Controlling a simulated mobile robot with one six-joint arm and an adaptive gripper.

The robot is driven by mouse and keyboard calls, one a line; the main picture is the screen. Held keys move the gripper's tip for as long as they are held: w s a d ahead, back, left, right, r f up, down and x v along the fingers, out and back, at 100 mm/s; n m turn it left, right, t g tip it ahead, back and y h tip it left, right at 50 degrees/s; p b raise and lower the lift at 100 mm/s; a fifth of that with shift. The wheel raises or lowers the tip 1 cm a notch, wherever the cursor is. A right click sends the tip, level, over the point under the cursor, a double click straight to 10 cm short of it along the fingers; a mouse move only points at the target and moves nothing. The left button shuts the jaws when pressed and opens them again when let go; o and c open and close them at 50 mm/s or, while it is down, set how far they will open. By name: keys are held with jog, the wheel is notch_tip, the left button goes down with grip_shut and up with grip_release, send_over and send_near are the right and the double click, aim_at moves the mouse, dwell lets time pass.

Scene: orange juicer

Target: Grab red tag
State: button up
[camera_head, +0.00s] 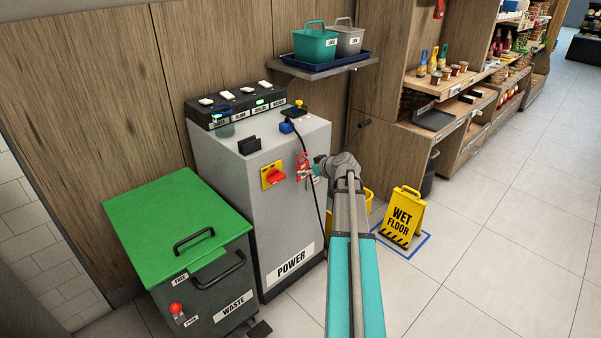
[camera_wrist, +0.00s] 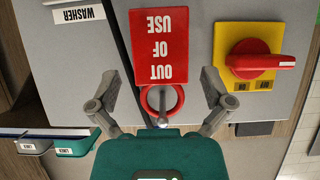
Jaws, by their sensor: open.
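The red tag (camera_wrist: 160,45) reads "OUT OF USE" and appears upside down in the wrist view. A red ring (camera_wrist: 146,101) joins its end and hangs around a grey peg on the power cabinet. The tag also shows on the cabinet's right face in the head view (camera_head: 303,163). My gripper (camera_wrist: 160,88) is open, with one finger on either side of the ring and the tag's ring end. I see gaps between the fingers and the ring. In the head view my gripper (camera_head: 312,171) is at the tag and partly hides it.
A yellow plate with a red rotary switch (camera_wrist: 262,62) sits close beside the tag on the grey power cabinet (camera_head: 240,190). A black cable (camera_head: 311,190) hangs near my gripper. A green-lidded waste bin (camera_head: 165,220) and a wet floor sign (camera_head: 404,217) stand nearby.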

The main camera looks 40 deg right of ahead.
aim_at(303, 168)
jog(key=shift+b+x, duration=0.6)
jog(key=shift+x, duration=1.15)
jog(key=shift+s, duration=0.1)
jog(key=c, duration=0.8)
jog(key=shift+r, duration=0.2)
jog(key=shift+r+p, duration=0.7)
jog(key=shift+p, duration=0.2)
jog(key=s, duration=0.6)
jog(key=s+d, duration=0.1)
jog(key=s, duration=1.1)
jog(key=shift+d+f, duration=0.1)
jog(key=shift+d, duration=0.1)
